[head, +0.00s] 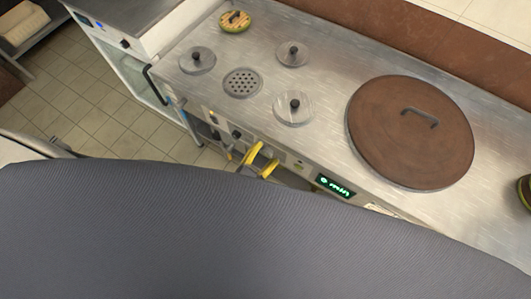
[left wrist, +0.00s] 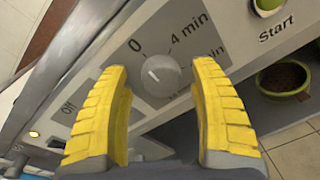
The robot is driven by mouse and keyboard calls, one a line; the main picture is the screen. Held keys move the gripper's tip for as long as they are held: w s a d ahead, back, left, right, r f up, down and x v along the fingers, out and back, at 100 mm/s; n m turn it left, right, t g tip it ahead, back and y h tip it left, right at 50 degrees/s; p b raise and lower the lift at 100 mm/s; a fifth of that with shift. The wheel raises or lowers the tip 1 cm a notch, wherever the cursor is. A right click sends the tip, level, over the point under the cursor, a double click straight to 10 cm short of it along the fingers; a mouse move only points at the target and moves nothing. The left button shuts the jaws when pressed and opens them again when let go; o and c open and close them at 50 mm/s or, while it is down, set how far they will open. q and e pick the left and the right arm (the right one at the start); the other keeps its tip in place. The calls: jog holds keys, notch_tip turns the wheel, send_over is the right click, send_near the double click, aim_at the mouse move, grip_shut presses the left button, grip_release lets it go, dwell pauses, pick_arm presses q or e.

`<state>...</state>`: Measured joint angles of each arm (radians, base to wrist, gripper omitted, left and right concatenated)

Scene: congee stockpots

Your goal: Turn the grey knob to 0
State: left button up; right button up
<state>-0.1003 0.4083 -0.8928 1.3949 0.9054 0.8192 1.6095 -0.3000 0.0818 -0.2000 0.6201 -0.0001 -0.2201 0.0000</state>
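The grey knob (left wrist: 160,75) is on the light control panel in the left wrist view. A "0" is printed up and left of it, "4 min" up and right, and another partly covered "min" label at its right. A pale mark shows on the knob's face, but I cannot tell exactly where it points. My left gripper (left wrist: 160,68) is open, with its yellow fingers on either side of the knob in the picture and visible gaps to it. In the head view the left gripper (head: 263,161) is at the counter's front panel. My right gripper is not in view.
A "Start" button (left wrist: 268,6) and an "Off" label share the panel. A green bowl (left wrist: 285,80) with brown contents sits below. A green display (head: 335,186) is on the counter front. Several small lids and a large brown lid (head: 410,135) lie on the steel top.

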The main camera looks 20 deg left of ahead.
pick_arm(q)
jog(key=shift+s, duration=0.1)
jog(key=f+v, duration=0.1)
jog(key=v, duration=1)
jog(key=shift+s+a+r, duration=0.15)
jog(key=shift+s+r, duration=0.25)
jog(key=shift+r, duration=0.1)
